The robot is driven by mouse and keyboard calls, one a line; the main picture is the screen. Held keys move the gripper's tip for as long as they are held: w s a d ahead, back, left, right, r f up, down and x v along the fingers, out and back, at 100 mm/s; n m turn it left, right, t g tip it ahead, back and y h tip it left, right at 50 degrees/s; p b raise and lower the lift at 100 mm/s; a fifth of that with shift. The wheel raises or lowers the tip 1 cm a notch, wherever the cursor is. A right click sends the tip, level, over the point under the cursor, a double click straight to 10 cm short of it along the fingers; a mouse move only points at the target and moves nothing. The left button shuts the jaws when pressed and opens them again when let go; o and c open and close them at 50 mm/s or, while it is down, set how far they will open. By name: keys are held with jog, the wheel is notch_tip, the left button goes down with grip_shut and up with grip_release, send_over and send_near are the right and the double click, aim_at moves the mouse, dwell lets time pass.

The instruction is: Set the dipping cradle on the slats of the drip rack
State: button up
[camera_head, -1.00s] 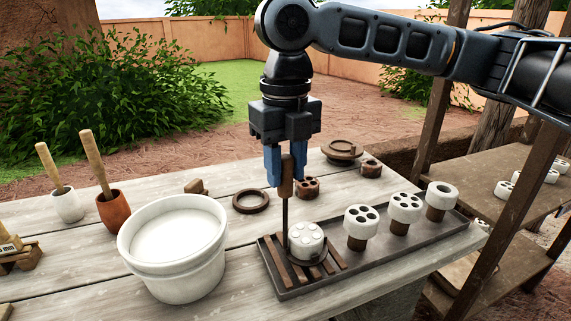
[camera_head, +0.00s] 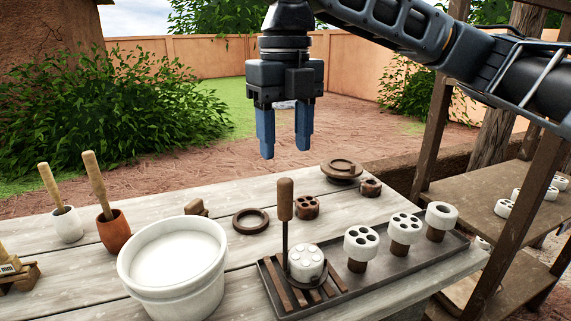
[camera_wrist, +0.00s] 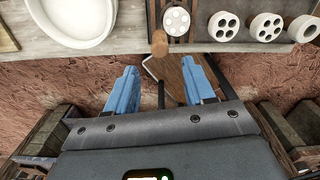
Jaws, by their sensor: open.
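The dipping cradle (camera_head: 285,202) stands upright, its brown wooden handle on a thin dark rod. Its base sits on the slats of the drip rack (camera_head: 331,286), at the left end of the dark tray. A white piece with round marks (camera_head: 306,262) rests in the cradle. The cradle's handle also shows in the wrist view (camera_wrist: 160,44). My gripper (camera_head: 285,152) is open and empty, in the air above the handle and clear of it. Its blue fingers also show in the wrist view (camera_wrist: 162,88).
A white bucket of pale liquid (camera_head: 175,247) stands left of the tray. Several white holed pieces on brown stands, one of them here (camera_head: 361,243), fill the tray's right part. A brown ring (camera_head: 250,221) lies behind. Pots with wooden-handled tools (camera_head: 113,233) stand at left.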

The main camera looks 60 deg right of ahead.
jog(key=shift+r, duration=1.6)
jog(key=shift+a, duration=0.1)
